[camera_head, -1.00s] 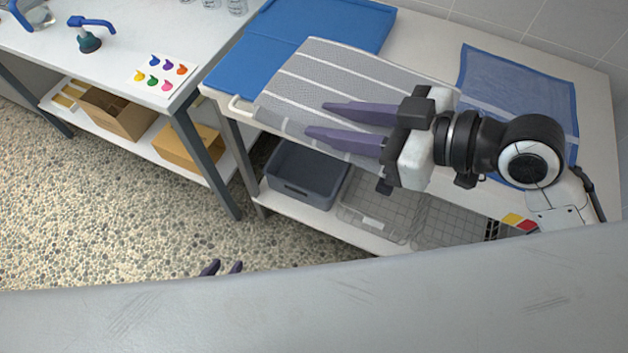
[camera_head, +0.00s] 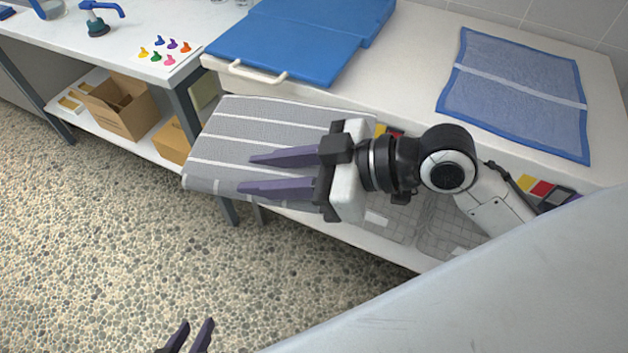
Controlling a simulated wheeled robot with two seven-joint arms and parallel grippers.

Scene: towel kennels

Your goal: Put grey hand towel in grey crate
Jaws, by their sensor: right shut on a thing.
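The grey hand towel (camera_head: 235,130), with white stripes, is held flat in the air in front of the table (camera_head: 330,97). My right gripper (camera_head: 246,174) is shut on the towel, its purple fingers lying across the top of it. The grey crate, seen earlier on the lower shelf, is hidden behind the towel now. My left gripper (camera_head: 197,323) shows only its two fingertips at the bottom edge, apart and empty, over the floor.
Wire baskets (camera_head: 450,225) stand on the shelf below. The left bench (camera_head: 60,35) holds cardboard boxes (camera_head: 122,105) underneath. Pebbled floor in front is clear.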

